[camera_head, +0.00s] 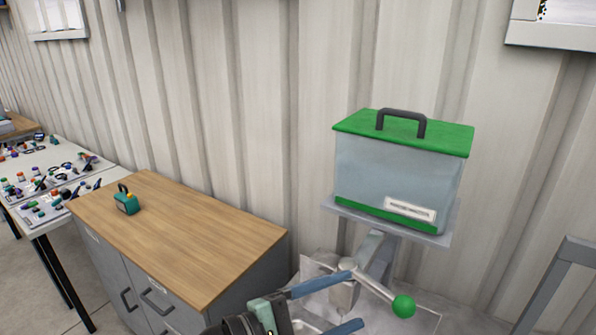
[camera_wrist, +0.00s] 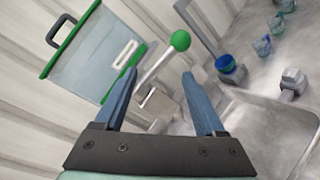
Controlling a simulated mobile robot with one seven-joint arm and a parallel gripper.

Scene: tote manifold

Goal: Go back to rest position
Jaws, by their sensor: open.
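My gripper (camera_head: 356,298) is at the bottom centre of the head view, with its two blue fingers apart and nothing between them. In the wrist view the fingers of my gripper (camera_wrist: 160,74) stand open. A metal lever with a green ball knob (camera_head: 403,306) is just beyond the fingertips. In the wrist view the green knob (camera_wrist: 180,40) shows above and between the fingertips. I cannot tell whether a finger touches the lever.
A clear tote with green lid (camera_head: 400,165) and black handle stands on a grey bracket above the lever. A wooden-topped cabinet (camera_head: 190,235) at left holds a small green device (camera_head: 126,202). A grey frame (camera_head: 545,295) is at right.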

